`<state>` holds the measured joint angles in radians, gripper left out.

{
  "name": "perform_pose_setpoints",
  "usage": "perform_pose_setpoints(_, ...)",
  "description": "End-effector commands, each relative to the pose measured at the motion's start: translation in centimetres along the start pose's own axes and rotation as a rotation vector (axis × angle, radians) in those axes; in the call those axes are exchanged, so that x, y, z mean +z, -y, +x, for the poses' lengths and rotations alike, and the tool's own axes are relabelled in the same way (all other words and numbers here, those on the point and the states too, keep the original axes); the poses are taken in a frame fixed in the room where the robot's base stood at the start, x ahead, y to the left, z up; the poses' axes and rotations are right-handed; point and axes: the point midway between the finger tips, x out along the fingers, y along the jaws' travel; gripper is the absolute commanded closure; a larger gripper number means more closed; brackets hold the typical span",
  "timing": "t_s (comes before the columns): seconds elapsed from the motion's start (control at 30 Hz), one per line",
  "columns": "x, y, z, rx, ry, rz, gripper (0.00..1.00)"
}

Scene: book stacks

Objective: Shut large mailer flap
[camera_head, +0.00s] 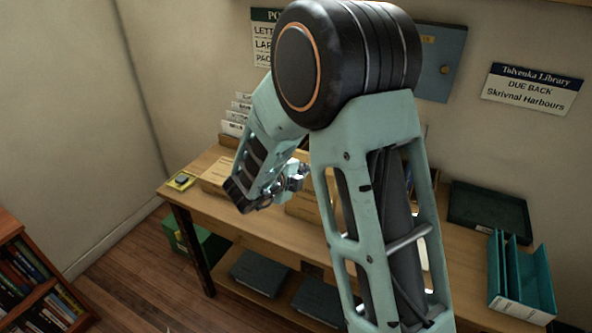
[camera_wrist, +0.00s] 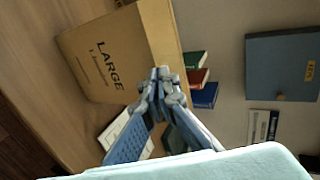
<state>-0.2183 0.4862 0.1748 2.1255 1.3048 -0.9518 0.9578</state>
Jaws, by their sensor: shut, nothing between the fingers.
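The large mailer (camera_wrist: 100,62) is a brown cardboard box marked LARGE, seen in the wrist view left of my fingertips. A lighter cardboard panel (camera_wrist: 160,32) runs along its right edge; I cannot tell whether this is the flap or a side. My gripper (camera_wrist: 163,76) is shut and empty, its tips close to the lower end of that panel; contact cannot be told. In the head view my gripper (camera_head: 293,178) is over the table, in front of cardboard (camera_head: 302,207) that my arm partly hides.
The wooden table (camera_head: 245,218) also holds another cardboard box (camera_head: 217,172), a dark tray (camera_head: 488,208) and teal folders (camera_head: 520,280). Green, red and blue books (camera_wrist: 203,94) stand close right of my fingers. A blue wall cabinet (camera_wrist: 283,66) is farther right.

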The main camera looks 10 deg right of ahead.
Motion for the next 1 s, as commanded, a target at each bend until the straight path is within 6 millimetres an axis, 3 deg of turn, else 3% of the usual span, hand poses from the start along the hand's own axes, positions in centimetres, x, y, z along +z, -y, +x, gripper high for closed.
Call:
perform_pose_setpoints(0.13, 0.0, 0.1, 0.9, -0.001, 0.000, 0.000, 1.00)
perform_pose_setpoints(0.53, 0.0, 0.0, 1.1, -0.002, 0.001, 0.000, 1.00)
perform_pose_setpoints(1.0, 0.1, -1.6, 1.8, -0.110, 0.002, -0.001, 1.00)
